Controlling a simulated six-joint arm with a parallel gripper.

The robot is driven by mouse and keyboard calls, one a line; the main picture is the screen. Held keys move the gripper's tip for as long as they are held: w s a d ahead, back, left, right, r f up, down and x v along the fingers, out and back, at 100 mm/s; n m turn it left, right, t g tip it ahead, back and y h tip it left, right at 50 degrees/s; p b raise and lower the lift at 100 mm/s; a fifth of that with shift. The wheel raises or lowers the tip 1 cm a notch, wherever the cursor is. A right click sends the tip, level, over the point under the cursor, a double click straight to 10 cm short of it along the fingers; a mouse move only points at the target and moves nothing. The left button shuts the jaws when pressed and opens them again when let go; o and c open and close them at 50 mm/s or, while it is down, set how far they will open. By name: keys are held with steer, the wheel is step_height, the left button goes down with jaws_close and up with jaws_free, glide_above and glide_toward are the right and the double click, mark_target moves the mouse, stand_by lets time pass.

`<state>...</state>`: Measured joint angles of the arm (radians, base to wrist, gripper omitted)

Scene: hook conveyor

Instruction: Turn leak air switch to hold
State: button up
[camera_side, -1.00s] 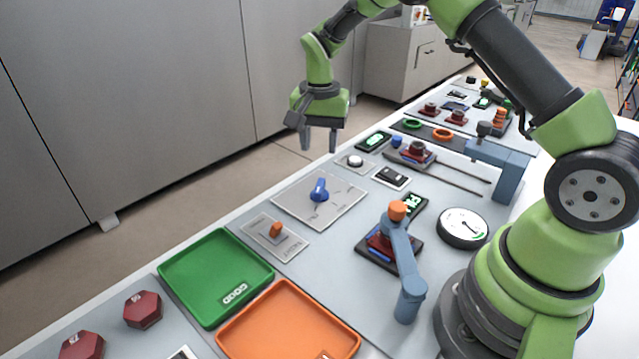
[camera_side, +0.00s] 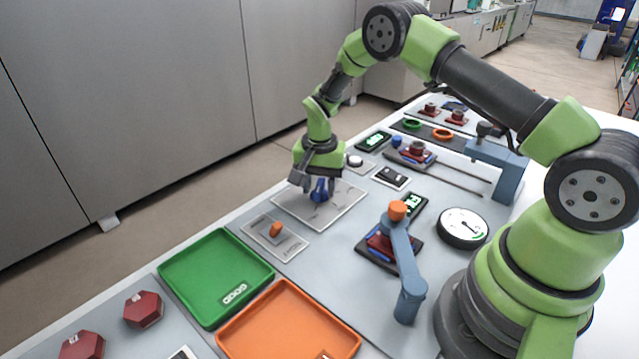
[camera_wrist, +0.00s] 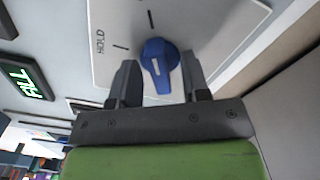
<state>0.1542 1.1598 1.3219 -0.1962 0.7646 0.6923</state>
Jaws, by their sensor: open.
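The blue switch knob (camera_side: 321,190) stands on a light grey square plate (camera_side: 338,212). In the wrist view the blue knob (camera_wrist: 159,62) carries a white pointer line, and the plate (camera_wrist: 215,22) shows the word HOLD beside one tick mark. The pointer does not line up with the HOLD mark. My gripper (camera_side: 316,192) is over the plate, at the knob. In the wrist view my gripper (camera_wrist: 160,80) is open, with one finger on each side of the knob and gaps visible between them.
A smaller plate with an orange switch (camera_side: 277,229) lies nearer the camera. A blue arm with an orange knob (camera_side: 397,210) and a round gauge (camera_side: 463,227) stand to the right.

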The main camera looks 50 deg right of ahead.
jaws_close()
steer(key=shift+n, duration=0.4)
steer(key=n, duration=0.5)
steer(key=shift+n, duration=0.3)
steer(key=n, duration=0.5)
steer(key=shift+n, duration=0.3)
steer(key=shift+w, duration=0.1)
jaws_free()
